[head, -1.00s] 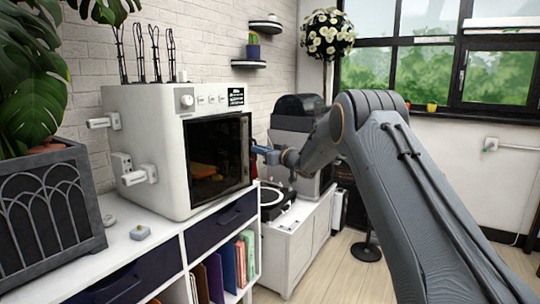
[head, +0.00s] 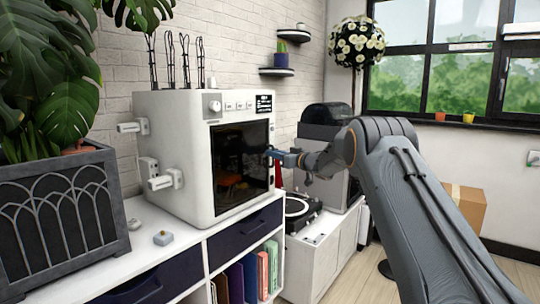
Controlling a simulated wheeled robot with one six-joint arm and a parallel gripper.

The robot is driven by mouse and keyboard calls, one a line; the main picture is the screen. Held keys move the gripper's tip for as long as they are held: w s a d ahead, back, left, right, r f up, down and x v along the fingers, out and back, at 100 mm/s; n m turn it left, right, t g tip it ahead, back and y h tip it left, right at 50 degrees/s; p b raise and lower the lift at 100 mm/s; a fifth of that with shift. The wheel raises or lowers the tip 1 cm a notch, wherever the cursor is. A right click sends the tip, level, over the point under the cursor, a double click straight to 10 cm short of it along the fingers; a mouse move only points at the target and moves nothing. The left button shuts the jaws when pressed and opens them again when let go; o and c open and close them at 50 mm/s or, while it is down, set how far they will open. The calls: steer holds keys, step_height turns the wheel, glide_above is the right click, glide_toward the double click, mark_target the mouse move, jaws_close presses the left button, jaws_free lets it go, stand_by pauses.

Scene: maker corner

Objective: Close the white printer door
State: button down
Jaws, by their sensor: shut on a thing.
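The white printer (head: 172,118) stands on the white shelf unit at left centre. Its door (head: 240,168) has a dark see-through pane, with something orange visible behind it. The door lies flush or nearly flush with the printer front; a small gap cannot be ruled out. My gripper (head: 272,154) is at the door's right edge, shut on what looks like the door handle, which the fingers mostly hide. My arm reaches in from the lower right.
A turntable (head: 298,210) and a dark machine (head: 322,130) stand to the right on a white cabinet (head: 318,262). A dark planter (head: 60,215) is at left. A cardboard box (head: 460,208) is behind my arm. Wooden floor (head: 350,285) shows between cabinet and arm.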

steer(key=c, duration=2)
jaws_free()
steer(key=shift+w+d+m+h, duration=0.15)
steer(key=shift+w+d, duration=0.05)
steer(key=shift+d, duration=0.35)
steer(key=shift+w+d+m+h, duration=0.15)
steer(key=shift+d, duration=0.35)
steer(key=shift+c, duration=0.2)
steer(key=shift+o, duration=1.1)
steer(key=shift+d, duration=0.35)
steer(key=shift+a+f, duration=0.15)
steer(key=shift+a, duration=0.25)
steer(key=shift+a+f, duration=0.1)
steer(key=shift+a, duration=0.05)
steer(key=v, duration=0.8)
steer(key=shift+a, duration=0.15)
